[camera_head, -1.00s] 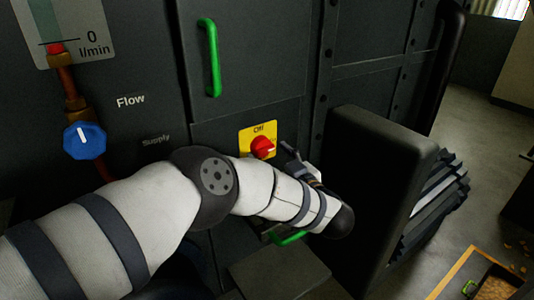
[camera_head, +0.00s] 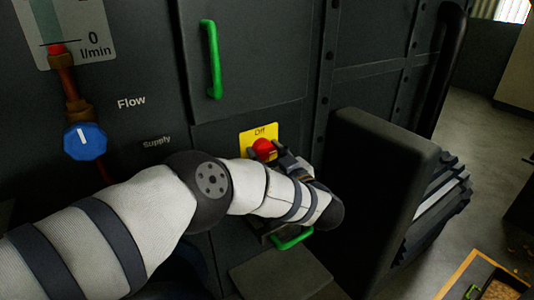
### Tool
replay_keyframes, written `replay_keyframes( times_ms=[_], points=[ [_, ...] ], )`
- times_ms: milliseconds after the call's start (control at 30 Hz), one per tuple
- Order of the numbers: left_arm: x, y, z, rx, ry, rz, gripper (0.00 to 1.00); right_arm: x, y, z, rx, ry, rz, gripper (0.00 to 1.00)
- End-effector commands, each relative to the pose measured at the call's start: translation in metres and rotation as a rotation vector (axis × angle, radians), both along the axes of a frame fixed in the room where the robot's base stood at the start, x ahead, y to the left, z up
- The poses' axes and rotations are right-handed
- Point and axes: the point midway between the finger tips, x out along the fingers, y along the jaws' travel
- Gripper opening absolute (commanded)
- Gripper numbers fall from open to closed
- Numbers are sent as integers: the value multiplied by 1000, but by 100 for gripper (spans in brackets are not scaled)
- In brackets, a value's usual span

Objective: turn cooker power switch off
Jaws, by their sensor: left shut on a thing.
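The cooker power switch is a red knob (camera_head: 264,148) on a yellow plate (camera_head: 258,131) with the word "Off" at its top. It sits on the dark cabinet front, in the middle of the head view. My left gripper (camera_head: 274,152) is at the knob, with its dark fingers shut on it from the right and below. The gripper and wrist hide the lower right of the plate, so the knob's pointing direction cannot be read. My right gripper is not in view.
A green handle (camera_head: 211,58) stands above the switch and another green handle (camera_head: 292,239) is below my arm. A blue valve knob (camera_head: 85,141) is at left under a flow gauge (camera_head: 78,30). A large dark box (camera_head: 375,190) stands close on the right.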

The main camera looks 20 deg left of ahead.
Motion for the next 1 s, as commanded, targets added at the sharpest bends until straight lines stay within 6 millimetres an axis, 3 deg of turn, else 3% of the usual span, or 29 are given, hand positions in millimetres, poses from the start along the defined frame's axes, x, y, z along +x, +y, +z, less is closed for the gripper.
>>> replay_keyframes(
  times_ms=[267, 1000],
  points=[
    [-1, 1, -3, -90, -113, 3, 17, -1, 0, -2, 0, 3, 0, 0],
    [-1, 0, -7, -521, -659, 7, 17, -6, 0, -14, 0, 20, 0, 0]
  ],
)
